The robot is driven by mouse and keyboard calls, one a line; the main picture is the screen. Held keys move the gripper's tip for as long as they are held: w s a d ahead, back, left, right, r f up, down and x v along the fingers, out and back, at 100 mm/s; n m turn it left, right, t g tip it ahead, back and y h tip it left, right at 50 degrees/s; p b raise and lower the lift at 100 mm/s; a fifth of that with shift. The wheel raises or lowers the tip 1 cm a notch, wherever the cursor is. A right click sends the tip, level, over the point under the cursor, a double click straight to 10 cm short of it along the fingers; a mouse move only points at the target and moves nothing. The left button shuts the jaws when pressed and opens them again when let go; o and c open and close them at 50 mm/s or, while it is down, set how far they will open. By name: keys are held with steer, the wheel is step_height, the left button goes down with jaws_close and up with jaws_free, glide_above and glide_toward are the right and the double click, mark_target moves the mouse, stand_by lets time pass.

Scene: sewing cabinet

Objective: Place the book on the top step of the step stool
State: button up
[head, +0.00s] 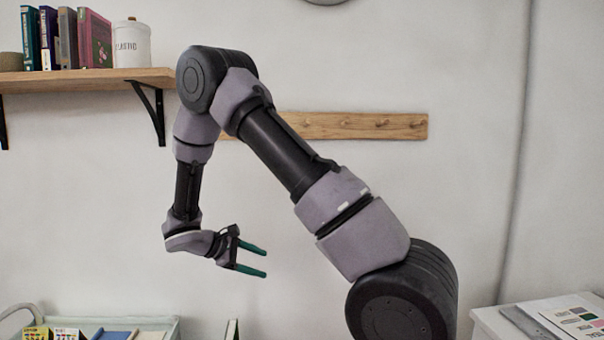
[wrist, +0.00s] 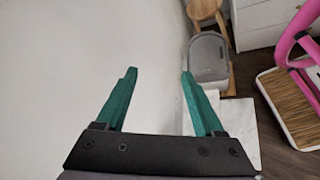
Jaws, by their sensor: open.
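My gripper (head: 266,262) is open and empty in mid-air before the wall, its green fingers pointing right; it also shows in the wrist view (wrist: 158,73). Several upright books (head: 62,38) stand on the wall shelf, above and left of my gripper. A thin green-edged upright item (head: 232,329), perhaps a book, is cut off by the bottom edge of the head view, below my gripper. I cannot tell which book is the task's.
The wooden shelf (head: 100,80) also holds a white canister (head: 131,45). A peg rail (head: 350,126) is on the wall. A pale tray (head: 165,325) with packets lies lower left; a white surface (head: 490,320) with papers, lower right. A grey bin (wrist: 208,58) stands near a wooden stool (wrist: 203,9).

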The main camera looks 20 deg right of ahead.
steer(key=s+d+r+m+t+y, duration=0.2)
steer(key=s+r+m+y, duration=0.4)
steer(key=s+r, duration=0.5)
steer(key=s+d+r+m+t+y, duration=0.2)
steer(key=s+r+m+y, duration=0.5)
steer(key=r, duration=1.1)
steer(key=shift+s+r+m+t, duration=0.35)
steer(key=shift+s+m+t, duration=0.6)
steer(key=shift+s, duration=1.2)
